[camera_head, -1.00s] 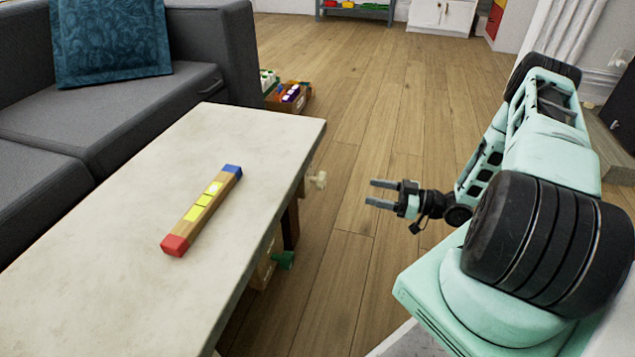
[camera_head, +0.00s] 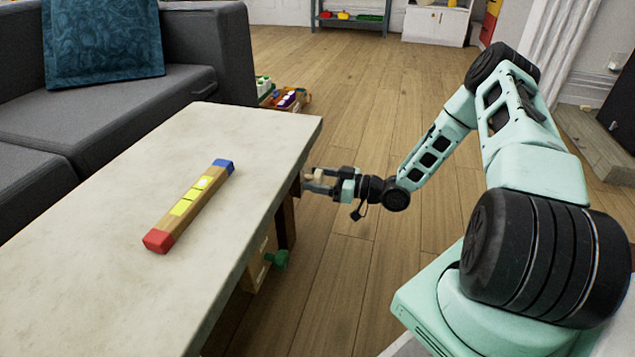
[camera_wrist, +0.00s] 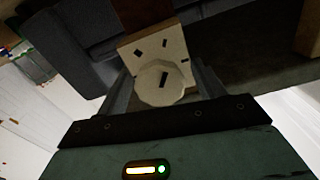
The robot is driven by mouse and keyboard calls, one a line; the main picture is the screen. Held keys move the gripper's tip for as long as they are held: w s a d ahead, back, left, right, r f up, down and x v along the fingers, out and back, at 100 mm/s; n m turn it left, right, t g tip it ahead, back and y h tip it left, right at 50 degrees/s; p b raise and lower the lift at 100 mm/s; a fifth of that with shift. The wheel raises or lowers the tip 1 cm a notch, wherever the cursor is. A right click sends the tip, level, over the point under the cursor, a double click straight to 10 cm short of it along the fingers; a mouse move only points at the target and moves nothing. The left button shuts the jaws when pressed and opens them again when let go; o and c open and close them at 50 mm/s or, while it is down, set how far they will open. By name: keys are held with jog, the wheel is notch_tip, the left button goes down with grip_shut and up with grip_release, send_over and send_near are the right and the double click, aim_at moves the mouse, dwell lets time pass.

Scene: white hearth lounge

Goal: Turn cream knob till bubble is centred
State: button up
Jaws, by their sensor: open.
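The cream knob (camera_head: 318,174) sticks out from the right side of the table, near its far end. In the wrist view the round knob (camera_wrist: 161,83) shows with a dark slot mark, in front of a cream plate (camera_wrist: 158,48). My gripper (camera_head: 318,181) is open, with its fingers on either side of the knob; I cannot tell whether they touch it. The level (camera_head: 178,213), a wooden bar with a red end, a blue end and yellow-green windows, lies on the table top. The bubble is too small to place exactly.
The pale table (camera_head: 110,280) fills the left front. A green knob (camera_head: 277,259) sticks out lower on its side, nearer me. A grey sofa (camera_head: 100,105) stands behind the table.

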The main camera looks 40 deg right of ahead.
jog(key=c, duration=1)
jog(key=shift+m+p, duration=0.4)
jog(key=shift+p, duration=0.05)
jog(key=shift+r+m+p, duration=0.15)
jog(key=shift+m+p, duration=0.75)
jog(key=shift+p, duration=0.05)
jog(key=m+p, duration=0.2)
jog(key=m, duration=0.1)
jog(key=shift+m, duration=0.3)
jog(key=m+p, duration=0.2)
jog(key=m, duration=0.1)
jog(key=shift+m, duration=0.3)
jog(key=shift+m+p, duration=0.8)
jog(key=shift+m, duration=1.1)
